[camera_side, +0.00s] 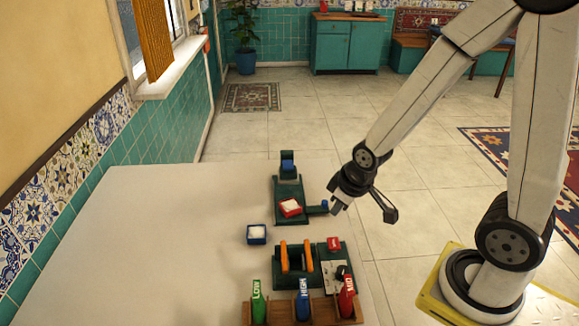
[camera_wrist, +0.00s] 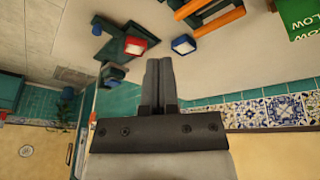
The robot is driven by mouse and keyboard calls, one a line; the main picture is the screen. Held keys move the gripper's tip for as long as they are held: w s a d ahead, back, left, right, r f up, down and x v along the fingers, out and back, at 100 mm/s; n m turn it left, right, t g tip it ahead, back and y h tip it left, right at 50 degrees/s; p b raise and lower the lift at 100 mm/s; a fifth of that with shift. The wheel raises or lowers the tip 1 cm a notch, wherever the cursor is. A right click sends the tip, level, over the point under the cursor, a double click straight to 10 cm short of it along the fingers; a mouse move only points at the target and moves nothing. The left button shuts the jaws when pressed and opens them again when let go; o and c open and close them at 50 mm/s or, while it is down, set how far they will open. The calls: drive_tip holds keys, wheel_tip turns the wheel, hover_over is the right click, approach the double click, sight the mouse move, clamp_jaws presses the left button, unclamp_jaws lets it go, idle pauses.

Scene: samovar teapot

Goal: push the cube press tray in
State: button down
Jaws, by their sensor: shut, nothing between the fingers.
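The cube press has a dark green base (camera_side: 281,187) with a small tower bearing a blue block at its far end. Its red tray (camera_side: 290,208) with white contents sits at the near part of the base, and also shows in the wrist view (camera_wrist: 136,46). A green bar sticks out to the right and ends in a blue knob (camera_side: 324,206); this knob shows at the upper left of the wrist view (camera_wrist: 97,29).
A blue dish with white contents (camera_side: 257,234) stands left of the press. The table's left part is clear.

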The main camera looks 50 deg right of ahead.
drive_tip(key=w+d+f+n+t+h, duration=0.1)
drive_tip(key=w+d+f+n+t, duration=0.1)
drive_tip(key=d+f, duration=0.5)
drive_tip(key=shift+d+n+t+h, duration=0.35)
drive_tip(key=shift+n+t, duration=0.35)
drive_tip(key=shift+n, duration=0.5)
drive_tip(key=shift+w+f, duration=0.1)
drive_tip(key=shift+f, duration=0.05)
approach(322, 210)
drive_tip(key=shift+s+a+f, duration=0.2)
drive_tip(key=shift+a+f, duration=0.25)
drive_tip(key=shift+a, duration=0.3)
drive_tip(key=shift+s+a+f, duration=0.25)
drive_tip(key=shift+a+f, duration=0.15)
drive_tip(key=shift+a, duration=0.35)
drive_tip(key=x, duration=0.3)
drive_tip(key=shift+w+f, duration=0.1)
drive_tip(key=shift+f, duration=0.15)
drive_tip(key=shift+w+d, duration=0.65)
drive_tip(key=shift+d, duration=0.3)
drive_tip(key=shift+w+d, duration=0.5)
drive_tip(key=shift+d, duration=0.2)
